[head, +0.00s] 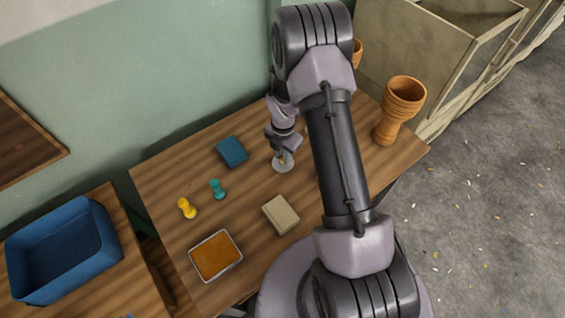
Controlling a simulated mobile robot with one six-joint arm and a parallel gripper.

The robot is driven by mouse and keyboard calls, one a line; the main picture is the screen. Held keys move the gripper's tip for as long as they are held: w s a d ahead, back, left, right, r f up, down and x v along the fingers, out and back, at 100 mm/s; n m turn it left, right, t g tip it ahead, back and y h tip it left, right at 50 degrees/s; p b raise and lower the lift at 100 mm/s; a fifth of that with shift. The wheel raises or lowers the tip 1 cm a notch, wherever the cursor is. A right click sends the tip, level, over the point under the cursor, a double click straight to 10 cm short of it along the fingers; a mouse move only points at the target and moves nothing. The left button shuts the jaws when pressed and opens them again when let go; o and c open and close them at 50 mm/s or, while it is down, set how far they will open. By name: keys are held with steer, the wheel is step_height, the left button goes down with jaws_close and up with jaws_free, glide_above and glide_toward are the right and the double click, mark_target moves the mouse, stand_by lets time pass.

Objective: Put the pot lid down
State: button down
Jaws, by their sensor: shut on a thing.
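The pot lid (283,165) is a small, pale grey disc at the back middle of the wooden table. My gripper (283,154) is above it, shut on its knob, which looks orange-brown and is mostly hidden by the fingers. The lid looks roughly level. I cannot tell whether its rim touches the table or is a little above it. My arm hides part of the table to the right of the lid.
A blue block (231,152), teal peg (217,189), yellow peg (187,208), beige block (281,215) and orange-filled tray (216,257) sit on the table (160,175). A goblet drum (400,108) stands at right. A blue bin (62,250) is at far left.

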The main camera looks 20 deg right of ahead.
mark_target(282, 157)
step_height(282, 157, down, 4)
steer(key=shift+w+r+b, duration=0.1)
steer(key=shift+b, duration=1)
steer(key=shift+r, duration=0.2)
steer(key=c, duration=1.7)
jaws_free()
steer(key=shift+f, duration=0.2)
steer(key=o, duration=0.5)
steer(key=shift+c, duration=0.2)
